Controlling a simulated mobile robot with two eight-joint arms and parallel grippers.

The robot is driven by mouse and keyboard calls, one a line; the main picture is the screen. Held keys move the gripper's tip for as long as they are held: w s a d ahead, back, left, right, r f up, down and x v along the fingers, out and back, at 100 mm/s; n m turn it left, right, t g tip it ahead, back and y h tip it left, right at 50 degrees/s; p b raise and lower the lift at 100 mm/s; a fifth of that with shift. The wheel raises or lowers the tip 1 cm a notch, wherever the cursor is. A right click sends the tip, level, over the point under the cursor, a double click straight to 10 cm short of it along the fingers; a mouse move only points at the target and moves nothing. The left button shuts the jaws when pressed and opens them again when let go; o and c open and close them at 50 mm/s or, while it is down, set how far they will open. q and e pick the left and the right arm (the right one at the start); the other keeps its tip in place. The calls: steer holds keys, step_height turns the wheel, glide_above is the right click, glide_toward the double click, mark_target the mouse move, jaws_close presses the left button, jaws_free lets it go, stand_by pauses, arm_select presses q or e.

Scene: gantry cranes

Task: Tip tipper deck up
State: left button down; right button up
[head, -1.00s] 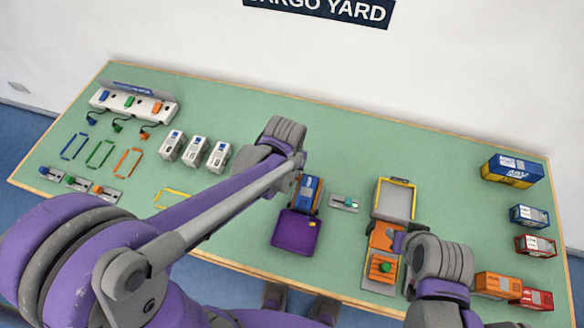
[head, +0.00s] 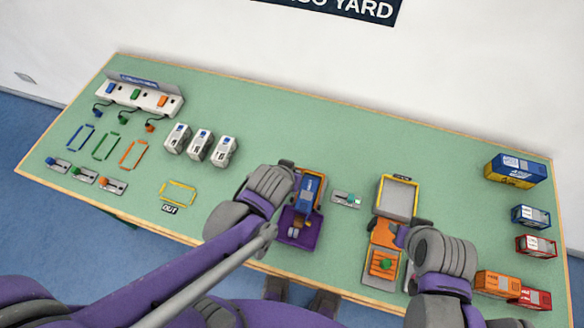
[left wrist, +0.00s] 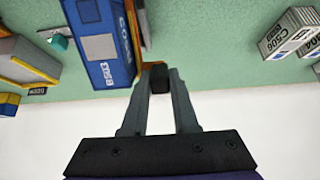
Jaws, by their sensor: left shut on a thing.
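A truck with a purple front part (head: 291,241) stands at mid-table with a blue container (head: 311,188) on its orange-edged deck (left wrist: 135,30). I cannot tell the deck's tilt. My left gripper (left wrist: 157,82) is shut on a small black piece (left wrist: 157,76) at the corner of this deck, beside the blue container. In the head view my left wrist hides its fingertips. A second, orange truck with an empty grey deck (head: 398,199) stands to the right. My right gripper (head: 402,236) is beside that orange truck; its jaws are not clear.
A small plate with a teal knob (head: 346,199) lies between the trucks. White containers (head: 199,146) stand to the left, and a yellow outline (head: 178,193) lies nearer the front. Blue, red and orange containers line the right end. The back middle of the table is clear.

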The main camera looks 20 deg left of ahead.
arm_select(q)
steer(key=shift+s, duration=0.5)
arm_select(e)
steer(key=shift+w+r, duration=0.1)
steer(key=shift+r, duration=0.05)
arm_select(q)
steer(key=c, duration=1)
jaws_free()
steer(key=shift+o, duration=0.2)
steer(key=shift+r, duration=0.1)
steer(key=shift+r, duration=0.15)
arm_select(e)
steer(key=shift+r, duration=0.1)
arm_select(q)
steer(key=p+v, duration=0.4)
steer(key=v, duration=0.6)
steer(key=shift+s+r, duration=0.2)
steer(key=shift+s, duration=0.05)
arm_select(e)
step_height(320, 180, up, 6)
steer(key=w, duration=0.2)
steer(key=shift+w+t, duration=0.3)
